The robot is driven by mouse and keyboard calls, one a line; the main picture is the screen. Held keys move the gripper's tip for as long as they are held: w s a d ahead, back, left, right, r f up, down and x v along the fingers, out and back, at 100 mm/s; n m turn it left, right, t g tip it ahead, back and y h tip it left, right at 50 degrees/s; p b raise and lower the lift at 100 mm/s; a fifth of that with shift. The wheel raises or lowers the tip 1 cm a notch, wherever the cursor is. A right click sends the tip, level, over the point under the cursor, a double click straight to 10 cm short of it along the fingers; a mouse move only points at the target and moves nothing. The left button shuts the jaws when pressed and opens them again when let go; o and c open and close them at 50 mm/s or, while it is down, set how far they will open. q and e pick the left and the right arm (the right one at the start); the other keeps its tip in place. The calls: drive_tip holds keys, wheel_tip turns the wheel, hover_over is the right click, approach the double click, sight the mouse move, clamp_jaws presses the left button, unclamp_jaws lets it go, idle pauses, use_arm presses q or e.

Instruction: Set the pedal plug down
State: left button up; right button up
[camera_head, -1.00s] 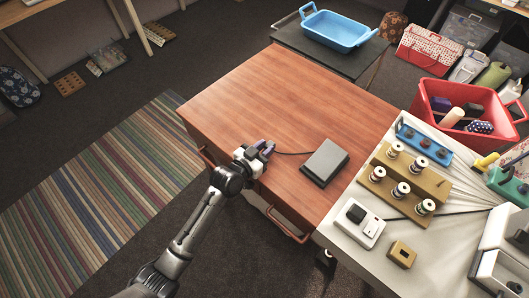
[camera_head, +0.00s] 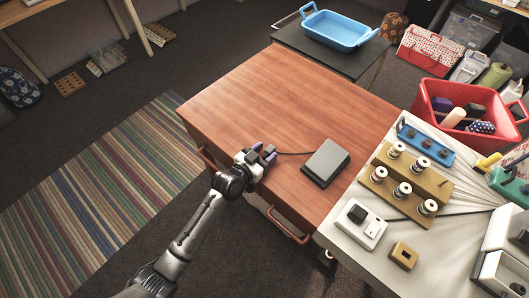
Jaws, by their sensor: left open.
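The black foot pedal (camera_head: 326,162) lies on the brown wooden table top (camera_head: 290,100). Its thin dark cord runs left across the wood to the pedal plug (camera_head: 266,152), a small dark piece at the cord's end. My left gripper (camera_head: 264,154) is at the table's front-left edge, low by the wood. Its fingers are open around or beside the plug, which they partly hide. I cannot tell whether a finger touches it. My right gripper is not in view.
The pale side table on the right holds a white box with a black block (camera_head: 360,220), a small tan block (camera_head: 403,255) and a tan spool rack (camera_head: 404,182). A red basket (camera_head: 470,95) stands behind. The wood left of and behind the pedal is clear.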

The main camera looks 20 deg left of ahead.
use_arm(q)
drive_tip(key=shift+r, duration=0.2)
drive_tip(key=p+v, duration=0.1)
drive_tip(key=v, duration=1.1)
drive_tip(key=shift+p, duration=0.3)
drive_tip(key=shift+f, duration=0.1)
drive_tip(key=s+a+f+n+g+y, duration=0.1)
drive_tip(key=s+g, duration=0.4)
drive_tip(key=s, duration=0.8)
drive_tip(key=s+a+f+n+g+y, duration=0.1)
drive_tip(key=s+f+g+y, duration=0.3)
drive_tip(key=s, duration=0.9)
drive_tip(key=g, duration=0.2)
drive_tip(key=shift+f+g+y, duration=0.2)
drive_tip(key=shift+g+y, duration=0.1)
